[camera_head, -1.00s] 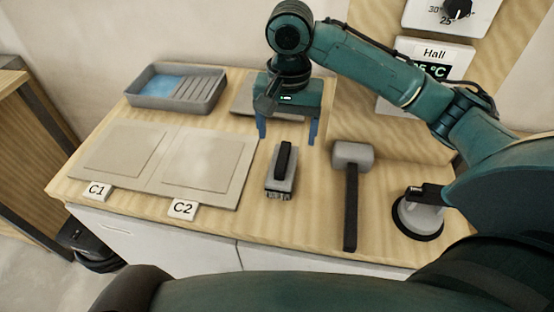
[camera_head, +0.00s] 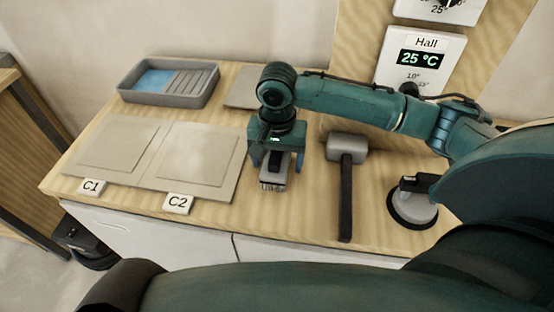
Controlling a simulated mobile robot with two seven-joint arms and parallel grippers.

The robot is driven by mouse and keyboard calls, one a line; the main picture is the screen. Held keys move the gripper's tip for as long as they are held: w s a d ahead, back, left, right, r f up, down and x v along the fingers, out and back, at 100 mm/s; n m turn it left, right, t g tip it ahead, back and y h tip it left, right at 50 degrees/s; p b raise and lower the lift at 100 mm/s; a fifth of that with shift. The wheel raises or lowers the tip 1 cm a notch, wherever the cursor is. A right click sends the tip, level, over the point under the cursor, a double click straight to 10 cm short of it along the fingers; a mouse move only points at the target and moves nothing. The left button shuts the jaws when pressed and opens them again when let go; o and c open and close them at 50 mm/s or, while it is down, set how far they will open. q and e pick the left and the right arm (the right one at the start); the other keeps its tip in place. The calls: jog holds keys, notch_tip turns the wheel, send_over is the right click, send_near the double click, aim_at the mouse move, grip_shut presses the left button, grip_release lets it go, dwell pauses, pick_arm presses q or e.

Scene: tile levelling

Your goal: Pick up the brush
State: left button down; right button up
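The brush (camera_head: 273,180) lies on the wooden worktop in the middle, a grey block with a dark grip on top and bristles at its near end. My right gripper (camera_head: 277,165) comes in from the right and points down over the brush. Its two blue fingers are apart, one to each side of the brush, and it looks open. The gripper body hides the far part of the brush. My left gripper is not in view.
A mallet (camera_head: 346,190) lies just right of the brush, and a suction cup lifter (camera_head: 412,205) further right. Two tiles, one by label C1 (camera_head: 91,186) and one by C2 (camera_head: 178,203), lie left. A grey tray (camera_head: 180,98) stands behind them. A wall display (camera_head: 420,58) reads 25 °C.

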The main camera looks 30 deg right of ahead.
jog(key=c, duration=1.1)
jog(key=shift+o, duration=0.2)
jog(key=shift+r, duration=0.1)
